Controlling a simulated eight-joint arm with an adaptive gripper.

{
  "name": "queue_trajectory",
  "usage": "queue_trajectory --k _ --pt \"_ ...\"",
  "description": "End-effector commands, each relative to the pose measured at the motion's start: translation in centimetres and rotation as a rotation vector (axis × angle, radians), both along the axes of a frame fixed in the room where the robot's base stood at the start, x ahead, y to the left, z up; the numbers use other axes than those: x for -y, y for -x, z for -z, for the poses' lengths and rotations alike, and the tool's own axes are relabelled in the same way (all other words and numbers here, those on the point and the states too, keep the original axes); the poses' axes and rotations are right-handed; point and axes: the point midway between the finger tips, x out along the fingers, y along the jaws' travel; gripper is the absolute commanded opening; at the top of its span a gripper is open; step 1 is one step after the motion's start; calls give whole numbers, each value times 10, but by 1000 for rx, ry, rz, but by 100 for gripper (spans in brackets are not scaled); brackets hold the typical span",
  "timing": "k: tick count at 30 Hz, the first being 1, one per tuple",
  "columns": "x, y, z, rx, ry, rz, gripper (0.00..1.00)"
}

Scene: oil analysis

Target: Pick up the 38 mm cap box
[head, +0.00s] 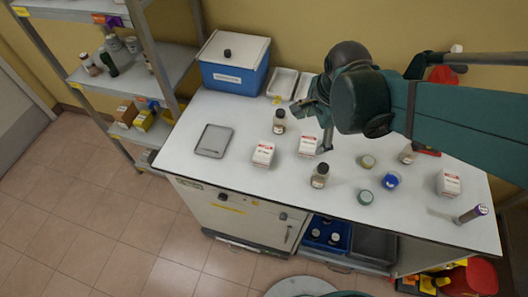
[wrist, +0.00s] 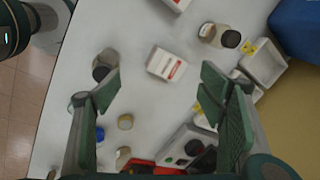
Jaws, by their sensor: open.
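Three white boxes with red-and-white labels stand on the bench: one at left (head: 263,153), one in the middle (head: 308,145), one at far right (head: 448,183). The print is too small to tell which is the 38 mm cap box. My gripper (head: 321,128) is above the bench by the middle box, partly hidden behind my arm. In the wrist view my gripper (wrist: 160,92) is open and empty. The middle box (wrist: 167,64) lies beyond the fingertips, between their lines, apart from both and slightly turned. Another white box (wrist: 178,4) is cut off at the top edge.
Dark-capped bottles (head: 279,121) and (head: 320,176) stand near the middle box. Round lids (head: 365,197) and a blue cap (head: 391,180) lie to the right.

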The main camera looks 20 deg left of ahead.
Motion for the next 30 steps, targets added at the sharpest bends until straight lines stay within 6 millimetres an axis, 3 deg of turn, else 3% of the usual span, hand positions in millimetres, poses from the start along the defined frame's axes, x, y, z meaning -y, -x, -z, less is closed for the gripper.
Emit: queue_trajectory --k 21,30 --pt "-122 15 44 -195 13 457 69" --pt "-147 24 58 -225 31 568 69"
